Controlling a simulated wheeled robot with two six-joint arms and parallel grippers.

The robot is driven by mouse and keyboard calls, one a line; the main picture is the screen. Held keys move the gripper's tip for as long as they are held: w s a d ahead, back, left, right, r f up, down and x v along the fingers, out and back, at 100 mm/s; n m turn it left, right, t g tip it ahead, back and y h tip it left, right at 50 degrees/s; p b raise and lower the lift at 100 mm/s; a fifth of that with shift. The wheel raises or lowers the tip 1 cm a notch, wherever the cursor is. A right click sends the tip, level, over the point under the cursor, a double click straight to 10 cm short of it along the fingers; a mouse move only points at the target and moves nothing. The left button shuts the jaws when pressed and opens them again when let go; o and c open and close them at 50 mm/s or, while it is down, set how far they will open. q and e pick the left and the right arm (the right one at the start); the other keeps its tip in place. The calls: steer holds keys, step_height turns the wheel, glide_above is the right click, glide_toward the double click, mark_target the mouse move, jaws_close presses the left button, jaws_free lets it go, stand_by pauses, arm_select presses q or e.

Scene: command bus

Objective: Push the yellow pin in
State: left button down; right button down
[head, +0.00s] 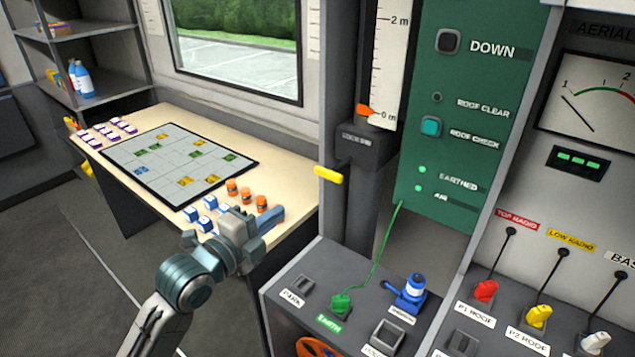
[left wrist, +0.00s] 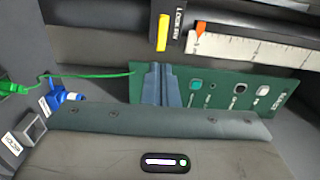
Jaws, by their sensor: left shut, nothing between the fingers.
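The yellow pin (head: 328,175) sticks out to the left from the dark lock housing (head: 362,148) on the mast column in the head view. In the left wrist view the yellow pin (left wrist: 162,32) shows near the top, beside the lock label. My left gripper (head: 270,222) is shut and empty, in front of the table edge, lower left of the pin and apart from it. Its closed fingers (left wrist: 160,84) show in the left wrist view, pointing up the picture below the pin. My right gripper is in neither view.
A table (head: 300,200) with a grid board (head: 118,150) and several small blocks stands at left. The green panel (head: 440,130) hangs right of the column. A green cable (head: 378,262) runs down to the console, near a blue plug (head: 411,290).

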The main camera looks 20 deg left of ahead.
arm_select(q)
steer(key=shift+r, duration=0.15)
steer(key=shift+w, duration=0.1)
steer(key=p, duration=0.6)
glide_toward(326, 176)
steer(key=x, duration=0.6)
steer(key=shift+w+d, duration=0.1)
steer(key=shift+w, duration=0.25)
